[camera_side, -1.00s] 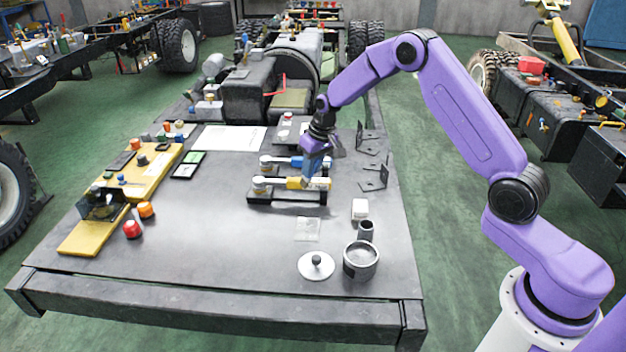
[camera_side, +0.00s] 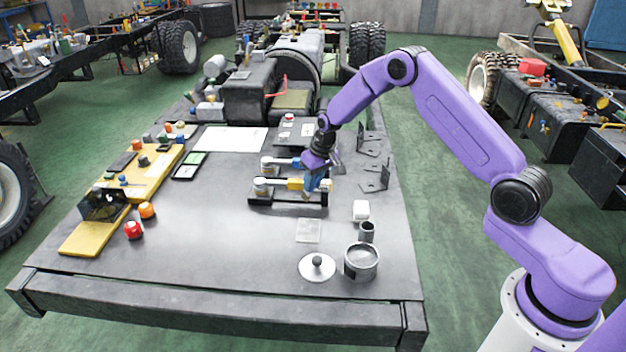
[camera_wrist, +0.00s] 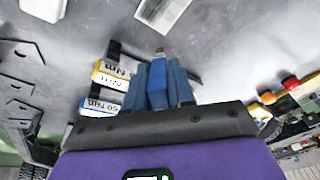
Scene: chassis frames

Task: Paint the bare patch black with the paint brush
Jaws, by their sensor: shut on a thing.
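My gripper (camera_side: 317,180) is over the right end of the two-tool rack in the side view. In the wrist view my gripper (camera_wrist: 159,78) has its blue fingers closed on a narrow blue piece with a brownish tip, which looks like the paint brush (camera_wrist: 158,66). The brush points down and towards the front of the table; its bristles are small and their colour is unclear. A pale square (camera_side: 308,230), which looks like the bare patch, lies on the dark table in front of the rack. It also shows in the wrist view (camera_wrist: 160,13), beyond the brush tip.
The rack holds a yellow-handled tool (camera_side: 294,184) and a blue-handled tool (camera_side: 283,161). A grey open pot (camera_side: 361,262), a dark cup (camera_side: 367,231), a round knobbed lid (camera_side: 317,266) and a white block (camera_side: 361,210) stand at front right. Black brackets (camera_side: 373,178) are on the right.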

